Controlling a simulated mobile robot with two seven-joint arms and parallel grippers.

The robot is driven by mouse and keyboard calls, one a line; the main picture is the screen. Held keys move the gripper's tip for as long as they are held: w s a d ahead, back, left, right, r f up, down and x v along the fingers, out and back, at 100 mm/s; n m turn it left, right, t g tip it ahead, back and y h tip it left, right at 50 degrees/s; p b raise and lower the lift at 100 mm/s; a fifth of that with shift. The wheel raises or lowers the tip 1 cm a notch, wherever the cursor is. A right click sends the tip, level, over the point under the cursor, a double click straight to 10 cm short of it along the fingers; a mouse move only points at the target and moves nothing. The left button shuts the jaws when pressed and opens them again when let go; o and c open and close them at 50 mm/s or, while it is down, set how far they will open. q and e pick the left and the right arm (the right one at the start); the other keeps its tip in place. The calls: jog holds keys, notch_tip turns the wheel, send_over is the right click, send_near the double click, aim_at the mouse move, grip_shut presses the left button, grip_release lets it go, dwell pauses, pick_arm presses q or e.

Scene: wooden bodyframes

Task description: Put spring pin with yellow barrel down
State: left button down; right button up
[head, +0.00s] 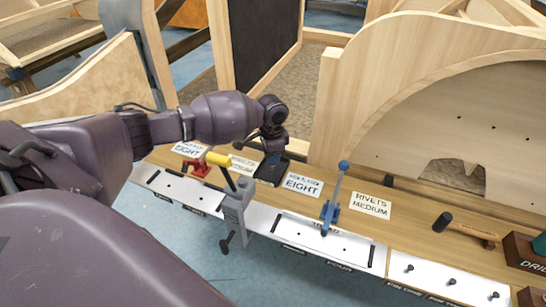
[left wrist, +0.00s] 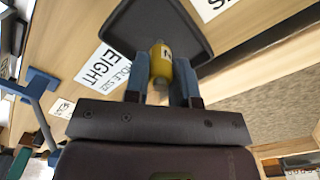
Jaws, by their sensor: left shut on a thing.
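My left gripper (head: 272,156) is above the bench, over a small black tray (head: 268,178). In the left wrist view its blue fingers (left wrist: 160,72) are shut on the spring pin with yellow barrel (left wrist: 160,58). The barrel carries a small white label with a dark mark. The black tray (left wrist: 135,30) lies behind the pin in that view. I cannot tell whether the pin touches the tray. In the head view I cannot make out the pin at the gripper. My right gripper is not in view.
A blue lever tool (head: 331,208) stands right of the tray. A hammer (head: 462,230) lies farther right. Labels "EIGHT" (head: 302,184) and "RIVETS MEDIUM" (head: 370,205) lie flat.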

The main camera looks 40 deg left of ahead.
pick_arm(q)
jog(key=shift+f, duration=0.1)
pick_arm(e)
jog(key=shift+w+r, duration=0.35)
pick_arm(q)
jog(key=shift+f, duration=0.15)
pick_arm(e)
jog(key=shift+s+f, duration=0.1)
pick_arm(q)
jog(key=c, duration=1)
grip_release()
jog(key=shift+o, duration=0.3)
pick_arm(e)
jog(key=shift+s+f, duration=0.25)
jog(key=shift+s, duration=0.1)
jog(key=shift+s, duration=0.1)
pick_arm(q)
notch_tip(320, 180, up, 12)
jog(key=p, duration=0.2)
jog(key=shift+r, duration=0.2)
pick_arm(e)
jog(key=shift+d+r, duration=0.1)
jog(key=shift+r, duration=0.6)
